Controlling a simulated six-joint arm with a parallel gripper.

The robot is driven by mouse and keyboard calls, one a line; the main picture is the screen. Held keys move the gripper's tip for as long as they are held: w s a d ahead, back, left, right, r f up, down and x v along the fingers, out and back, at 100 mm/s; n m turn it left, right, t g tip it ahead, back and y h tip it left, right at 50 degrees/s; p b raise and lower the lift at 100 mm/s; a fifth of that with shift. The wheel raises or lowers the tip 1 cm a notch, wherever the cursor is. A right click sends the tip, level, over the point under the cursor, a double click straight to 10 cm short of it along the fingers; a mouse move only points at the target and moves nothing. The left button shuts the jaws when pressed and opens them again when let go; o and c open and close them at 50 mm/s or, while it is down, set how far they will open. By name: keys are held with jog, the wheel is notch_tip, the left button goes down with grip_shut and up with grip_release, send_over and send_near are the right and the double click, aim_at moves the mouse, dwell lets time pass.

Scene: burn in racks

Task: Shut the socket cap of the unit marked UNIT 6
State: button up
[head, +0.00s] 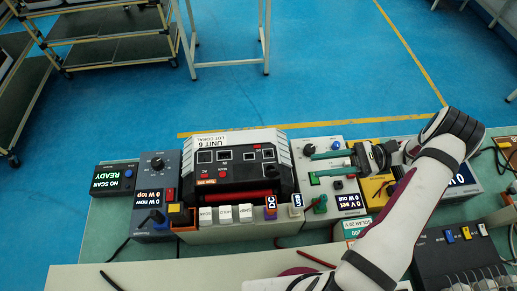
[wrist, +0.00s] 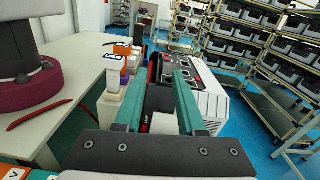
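The unit marked UNIT 6 (head: 225,160) is a black and white device with red parts, lying on the bench left of my gripper. Its dark face and white edge also show beyond the fingers in the wrist view (wrist: 208,98). Small tags reading DC (head: 270,207) and apparently USB (head: 296,203) stand near its front right corner. I cannot tell which part is the socket cap or how it stands. My gripper (head: 313,165) has two teal fingers held apart, pointing left toward the unit's right side. In the wrist view, its fingers (wrist: 160,85) are apart with nothing clearly held.
A blue-grey supply (head: 153,190) and a HD SCAN READY box (head: 114,178) stand left of the unit. A pale instrument (head: 345,200) lies under my gripper. White blocks (head: 225,214) line the unit's front. A dark red tool (wrist: 38,114) lies on the pale table.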

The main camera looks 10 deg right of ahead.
aim_at(270, 171)
jog(key=a, duration=1.5)
jog(key=shift+a+f, duration=0.2)
jog(key=shift+a, duration=0.1)
grip_shut()
